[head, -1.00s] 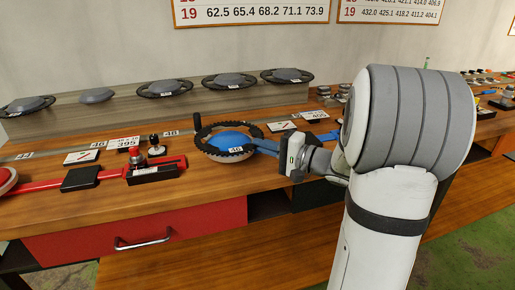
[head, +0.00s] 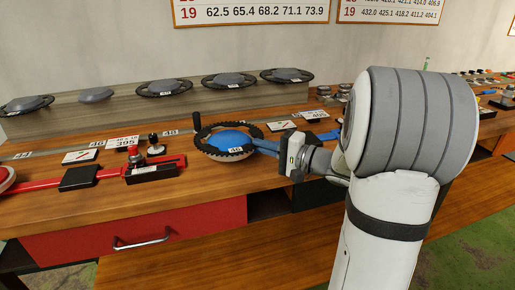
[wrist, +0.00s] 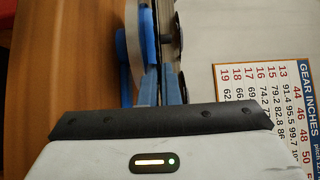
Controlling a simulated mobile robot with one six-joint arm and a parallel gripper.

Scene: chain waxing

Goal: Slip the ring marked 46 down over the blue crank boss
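The black toothed ring marked 46 (head: 236,151) lies around the blue crank boss (head: 231,139) in the head view. Its left side sticks out past the dome, and I cannot tell whether it sits fully down. A blue crank arm (head: 267,146) runs right from the boss towards my gripper (head: 288,158). My gripper is just right of the ring, at table height; its fingertips are not clear. In the wrist view, blue parts and dark, thin edges stand beyond the dark gripper body, and whether the fingers hold the ring is unclear.
More toothed rings on grey domes (head: 229,80) line the back ledge. A red crank (head: 45,184) with a black block (head: 80,177) lies left. A dark upright peg (head: 197,124) stands by the ring's left edge. A red drawer (head: 140,228) is below the bench front.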

